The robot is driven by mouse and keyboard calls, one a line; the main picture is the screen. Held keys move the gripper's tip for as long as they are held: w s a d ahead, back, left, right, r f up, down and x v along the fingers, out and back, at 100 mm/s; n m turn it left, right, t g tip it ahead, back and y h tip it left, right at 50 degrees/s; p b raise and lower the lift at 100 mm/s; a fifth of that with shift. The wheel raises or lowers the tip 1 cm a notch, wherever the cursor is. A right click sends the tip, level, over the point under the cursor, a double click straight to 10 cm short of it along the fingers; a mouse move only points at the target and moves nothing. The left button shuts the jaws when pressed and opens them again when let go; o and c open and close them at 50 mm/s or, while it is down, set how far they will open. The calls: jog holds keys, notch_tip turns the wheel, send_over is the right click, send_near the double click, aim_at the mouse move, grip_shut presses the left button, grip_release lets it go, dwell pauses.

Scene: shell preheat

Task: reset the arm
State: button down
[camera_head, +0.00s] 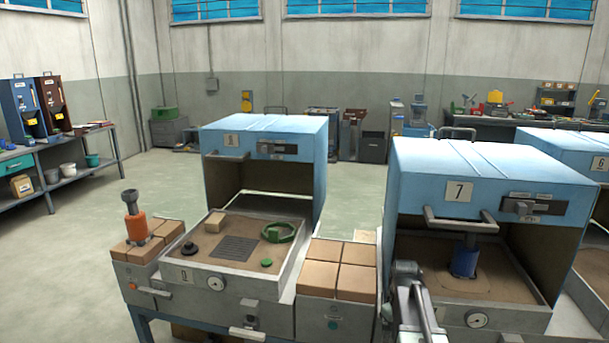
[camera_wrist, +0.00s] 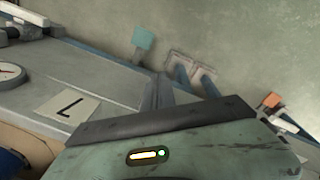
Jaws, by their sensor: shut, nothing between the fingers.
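The grey metal end of my arm, with my gripper (camera_head: 408,270), rises at the bottom of the head view, right of centre. It stands in front of the left side of the blue press numbered 7 (camera_head: 490,180). The gripper is shut with nothing between its fingers. The fingertips are small and hard to make out there. In the wrist view a tilted plate marked 7 (camera_wrist: 66,106) and a gauge (camera_wrist: 10,73) show at the left. A grey-green housing with a lit indicator fills the bottom of that view.
Left of my arm stand several tan blocks (camera_head: 335,270) and an open blue press (camera_head: 265,135) with a sand bed holding a green ring (camera_head: 279,232). An orange-handled tool (camera_head: 135,222) stands at the left. Open floor (camera_head: 90,260) lies beyond, beside a shelf bench (camera_head: 60,155).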

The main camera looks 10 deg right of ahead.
jog(key=s+a+m, duration=0.2)
jog(key=s+a, duration=0.2)
jog(key=a, duration=0.6)
jog(key=s+a+m, duration=0.1)
jog(key=s+a, duration=0.3)
jog(key=a, duration=0.6)
notch_tip(320, 180, up, 16)
jog(key=p, duration=1.6)
jog(key=shift+d+y, duration=0.15)
jog(key=shift+y, duration=0.25)
